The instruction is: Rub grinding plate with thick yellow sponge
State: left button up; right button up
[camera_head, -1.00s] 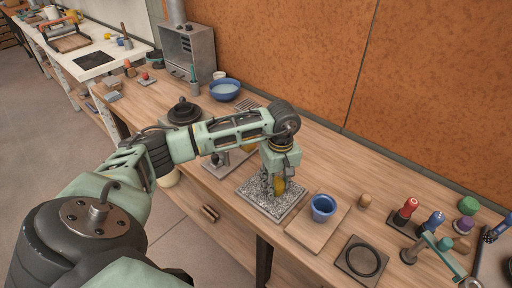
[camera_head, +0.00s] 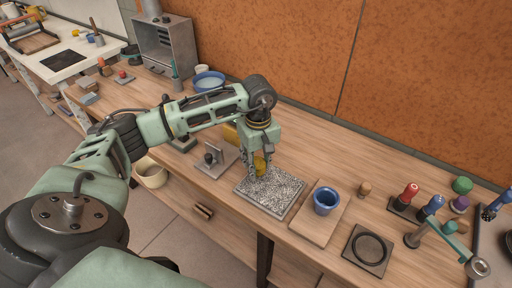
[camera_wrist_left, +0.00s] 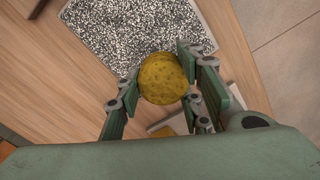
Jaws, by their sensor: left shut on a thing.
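The grinding plate (camera_head: 272,192) is a speckled black-and-white square lying on the wooden workbench in the head view. It also shows at the top of the left wrist view (camera_wrist_left: 130,32). My left gripper (camera_head: 258,168) points down over the plate's far left part. It is shut on the yellow sponge (camera_wrist_left: 163,78), which looks round and pitted between the fingers in the wrist view. In the head view the sponge (camera_head: 260,165) is partly hidden by the fingers. I cannot tell whether it touches the plate. My right gripper is not in view.
A blue cup (camera_head: 326,201) stands on a wooden board (camera_head: 318,222) right of the plate. A dark square with a ring (camera_head: 367,250) lies nearer the front edge. A grey metal stand (camera_head: 215,160) is left of the plate. A blue bowl (camera_head: 208,81) stands farther back.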

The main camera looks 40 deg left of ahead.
pick_arm(q)
jog(key=shift+d+r+p, duration=0.25)
jog(key=shift+r+p, duration=0.1)
jog(key=shift+r, duration=0.75)
jog(key=shift+a+r+p, duration=0.2)
jog(key=shift+r+p, duration=0.25)
jog(key=shift+r, duration=0.2)
jog(key=shift+r+p, duration=0.35)
jog(key=shift+r, duration=0.5)
